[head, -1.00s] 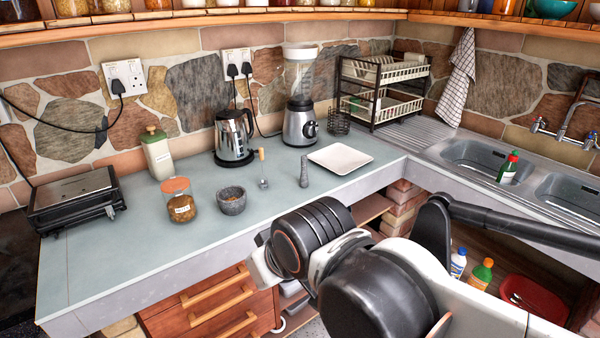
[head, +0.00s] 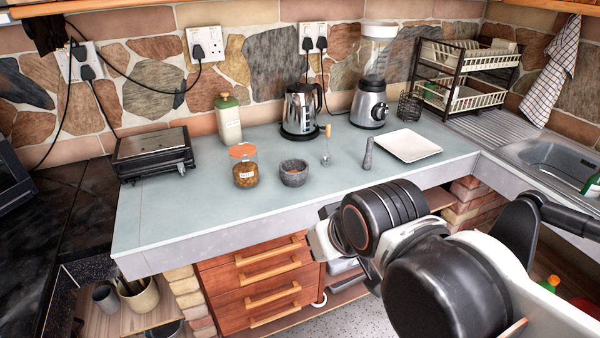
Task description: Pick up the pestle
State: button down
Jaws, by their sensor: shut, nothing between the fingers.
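The pestle (head: 368,155) is a slim dark grey stone rod. It stands upright on the blue-grey counter, to the left of a white square plate. The mortar (head: 295,173) is a small grey stone bowl with something brownish inside, left of the pestle and apart from it. My arm fills the lower right of the head view, in front of the counter edge and nearer to me than the pestle.
A white plate (head: 408,146), a wooden-handled utensil (head: 326,147), an orange-lidded jar (head: 244,168), a kettle (head: 302,111) and a blender (head: 370,100) surround the pestle. A black grill (head: 153,154) stands at left. The counter's front left (head: 190,208) is clear.

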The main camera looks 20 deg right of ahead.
aim_at(366, 161)
jog(key=i+l, duration=0.45)
jog(key=l, duration=0.15)
jog(key=i+l, duration=0.45)
jog(key=k+l, duration=0.15)
jog(key=i, duration=0.15)
jog(key=z, duration=0.05)
